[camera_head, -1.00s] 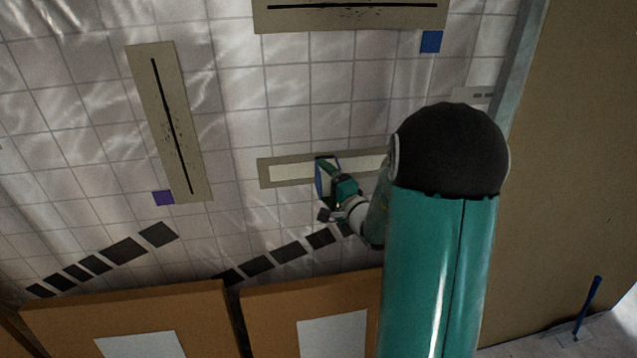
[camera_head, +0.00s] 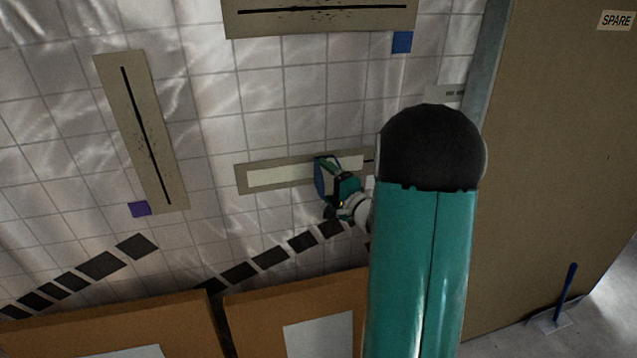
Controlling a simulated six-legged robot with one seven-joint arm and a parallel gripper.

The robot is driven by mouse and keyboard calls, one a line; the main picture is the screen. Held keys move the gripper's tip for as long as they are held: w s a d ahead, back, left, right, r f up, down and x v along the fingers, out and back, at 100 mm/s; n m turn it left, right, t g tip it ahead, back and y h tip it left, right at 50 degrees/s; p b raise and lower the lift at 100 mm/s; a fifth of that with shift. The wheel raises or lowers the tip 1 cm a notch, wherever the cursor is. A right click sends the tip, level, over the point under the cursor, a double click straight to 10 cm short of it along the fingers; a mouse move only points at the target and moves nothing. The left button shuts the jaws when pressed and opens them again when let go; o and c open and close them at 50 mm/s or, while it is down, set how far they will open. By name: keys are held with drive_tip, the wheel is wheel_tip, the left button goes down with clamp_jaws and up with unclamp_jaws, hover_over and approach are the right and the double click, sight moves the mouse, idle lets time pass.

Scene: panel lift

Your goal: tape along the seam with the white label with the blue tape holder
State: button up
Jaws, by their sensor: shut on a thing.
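The horizontal seam panel (camera_head: 242,180) is a beige strip on the tiled wall, left of my arm. A pale band (camera_head: 285,176) runs along it, on both sides of the tape holder. A short dark line shows at the band's right end, beside my arm. My gripper (camera_head: 340,187) is shut on the blue tape holder (camera_head: 320,180), held in front of the strip's middle. I cannot tell whether the holder touches it. My arm hides the strip's right end. I cannot make out a white label beside it for sure.
A vertical seam panel (camera_head: 111,82) has a purple label (camera_head: 140,209); a top seam panel (camera_head: 390,18) has a blue label (camera_head: 402,42). Brown boards (camera_head: 255,312) stand below. A brown panel (camera_head: 540,150) and a blue-handled tool (camera_head: 566,295) are at right.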

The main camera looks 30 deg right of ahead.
drive_tip(key=s+d, duration=0.3)
drive_tip(key=d, duration=0.7)
drive_tip(key=shift+d, duration=0.35)
drive_tip(key=shift+s+d+r, duration=0.15)
drive_tip(key=shift+d, duration=0.35)
drive_tip(key=shift+c, duration=1.3)
drive_tip(key=d, duration=0.1)
drive_tip(key=s+d, duration=0.1)
drive_tip(key=d, duration=0.1)
drive_tip(key=shift+s+d, duration=0.1)
drive_tip(key=shift+d, duration=0.1)
drive_tip(key=s+a, duration=0.2)
drive_tip(key=s, duration=0.3)
drive_tip(key=shift+s, duration=0.4)
drive_tip(key=shift+s, duration=0.1)
drive_tip(key=shift+s+a, duration=0.2)
drive_tip(key=shift+s, duration=0.5)
drive_tip(key=shift+s+a, duration=0.2)
drive_tip(key=shift+s, duration=0.45)
